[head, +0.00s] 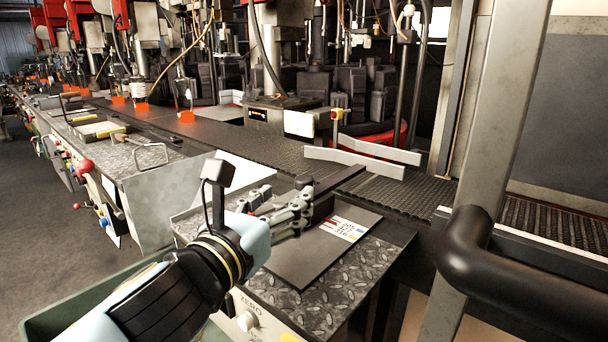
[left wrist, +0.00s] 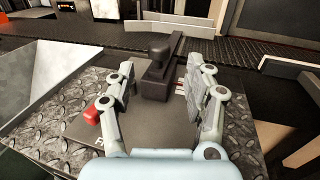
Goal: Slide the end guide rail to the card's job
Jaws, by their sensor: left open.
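A dark bar with a black knob, apparently the end guide rail (head: 338,180), reaches from the diamond-plate ledge toward the conveyor. In the left wrist view the bar (left wrist: 176,58) and its knob stand ahead, between the finger lines. My left gripper (head: 298,205) is open over the near end of the bar. Its fingers are to either side of the knob; I cannot tell whether they touch it. The card (head: 345,229), white with printed figures and coloured marks, lies on a dark plate right of the gripper. Its print is too small to read surely. My right gripper is out of view.
Two pale rails (head: 368,163) stand on the dark conveyor (head: 262,150) beyond. A grey post (head: 497,130) and a thick black tube (head: 505,262) block the right side. A metal box with a knob (head: 247,320) is below the ledge. Orange hot pieces (head: 186,117) sit farther left.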

